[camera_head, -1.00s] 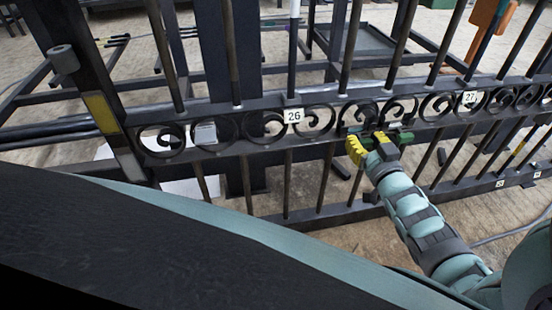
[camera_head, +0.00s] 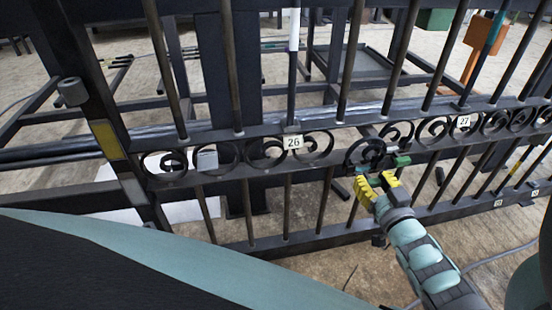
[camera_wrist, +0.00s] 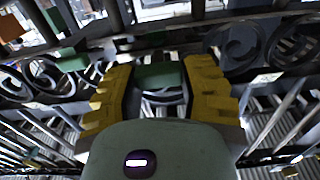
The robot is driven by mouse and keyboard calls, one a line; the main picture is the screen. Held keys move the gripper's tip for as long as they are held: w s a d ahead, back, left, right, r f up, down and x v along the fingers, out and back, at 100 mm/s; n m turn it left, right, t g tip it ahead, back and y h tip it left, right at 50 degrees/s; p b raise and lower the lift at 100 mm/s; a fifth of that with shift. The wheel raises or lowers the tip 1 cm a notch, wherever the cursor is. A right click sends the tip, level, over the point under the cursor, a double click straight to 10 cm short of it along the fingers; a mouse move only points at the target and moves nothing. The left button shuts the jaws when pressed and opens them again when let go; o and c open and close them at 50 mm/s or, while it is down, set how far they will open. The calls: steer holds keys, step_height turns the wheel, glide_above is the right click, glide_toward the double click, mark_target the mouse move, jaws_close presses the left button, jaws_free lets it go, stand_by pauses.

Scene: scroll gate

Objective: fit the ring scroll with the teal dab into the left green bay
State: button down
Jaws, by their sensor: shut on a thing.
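My gripper (camera_head: 376,186), with yellow fingers, is closed around a small green-backed part in front of the gate's lower rail. A dark ring scroll (camera_head: 364,154) stands just beyond the fingertips and appears to be what they hold. In the wrist view a green block (camera_wrist: 158,76) sits between the two yellow fingers, with pale curved edges below it. Another green piece (camera_head: 402,160) shows right of the fingers, at the rail. I cannot make out a teal dab. The fingers hide part of the bay, so I cannot tell whether the ring is seated.
The dark gate has upright bars and a row of scrolls between two rails. White plate 26 (camera_head: 292,142) is left of my gripper and plate 27 (camera_head: 463,121) is right. An orange post (camera_head: 484,45) and a tray-like frame (camera_head: 352,62) stand behind. Floor in front is open.

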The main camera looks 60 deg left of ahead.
steer(key=shift+c, duration=2.3)
jaws_free()
steer(key=v, duration=1.2)
